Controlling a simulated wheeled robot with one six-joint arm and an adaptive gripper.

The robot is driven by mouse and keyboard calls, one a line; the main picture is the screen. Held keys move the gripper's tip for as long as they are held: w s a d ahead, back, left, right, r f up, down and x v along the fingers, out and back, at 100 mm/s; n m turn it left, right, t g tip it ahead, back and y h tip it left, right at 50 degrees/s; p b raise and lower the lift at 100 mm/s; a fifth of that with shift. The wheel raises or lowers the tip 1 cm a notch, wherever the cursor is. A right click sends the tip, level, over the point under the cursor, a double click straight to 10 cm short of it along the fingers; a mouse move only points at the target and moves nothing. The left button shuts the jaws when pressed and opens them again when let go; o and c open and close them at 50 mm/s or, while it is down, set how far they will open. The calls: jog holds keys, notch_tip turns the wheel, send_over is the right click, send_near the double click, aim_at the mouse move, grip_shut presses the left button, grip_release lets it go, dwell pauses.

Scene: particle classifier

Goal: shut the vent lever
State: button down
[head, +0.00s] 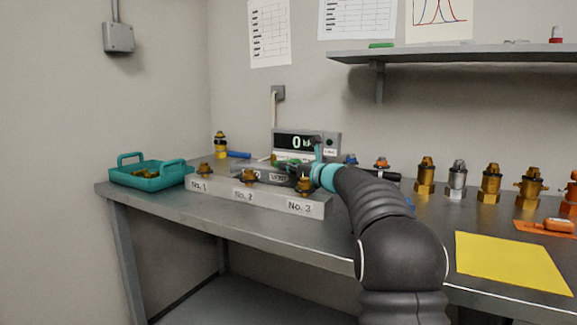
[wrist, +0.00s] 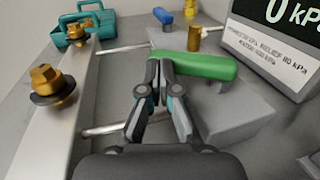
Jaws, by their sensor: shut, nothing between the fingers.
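A lever with a green handle (wrist: 200,66) lies across a grey block (wrist: 225,110) in the wrist view. In the head view a little of the green handle (head: 290,160) shows behind my arm, and a grey block there carries a label reading VENT (head: 277,177). My gripper (wrist: 159,66) is shut and empty, with its fingertips at the near side of the green handle, by its left part. I cannot tell whether they touch it. In the head view my gripper (head: 301,178) partly hides the block.
A gauge display (head: 305,143) reading 0 kPa stands behind. A pale rail (head: 228,193) with brass fittings marked No. 1 to No. 3 runs in front. A blue handle (wrist: 163,15) lies farther back. A teal tray (head: 150,182) is at left; a yellow sheet (head: 510,262) is at right.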

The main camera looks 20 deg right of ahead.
jog(key=shift+w+a, duration=0.15)
dwell(0.5)
jog(key=v, duration=1.2)
